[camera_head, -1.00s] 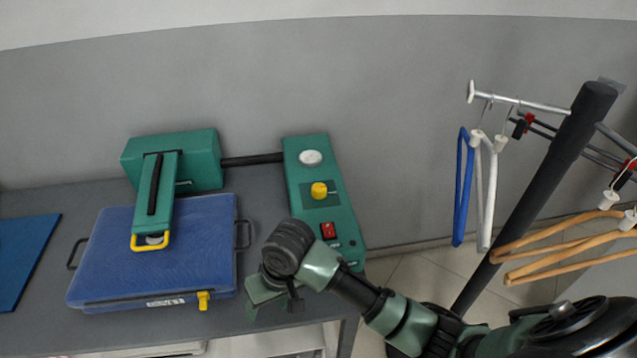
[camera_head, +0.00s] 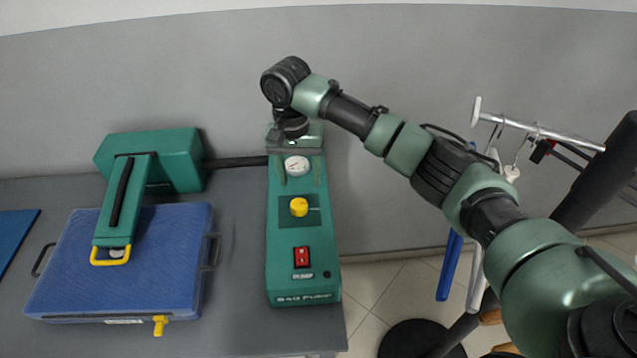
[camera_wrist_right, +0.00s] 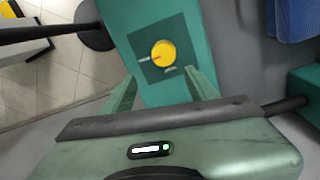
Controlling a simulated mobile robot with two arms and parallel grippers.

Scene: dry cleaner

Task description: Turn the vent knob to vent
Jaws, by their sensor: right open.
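The yellow vent knob (camera_head: 299,207) sits on a dark square plate on the green control unit (camera_head: 284,268). In the right wrist view the yellow knob (camera_wrist_right: 163,54) lies ahead of my fingers, with a small red mark and a label beside it. My right gripper (camera_head: 298,172) is above the back end of the unit, near the round white gauge (camera_head: 297,166). In the right wrist view my right gripper (camera_wrist_right: 160,88) is open and empty, its two green fingers spread apart and not touching the knob. My left gripper is not in view.
A blue press board (camera_head: 150,285) with a green press arm (camera_head: 122,200) stands left of the unit. A red switch (camera_head: 302,257) is at the unit's front. Blue and white hangers hang from a rail (camera_head: 540,128) at right.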

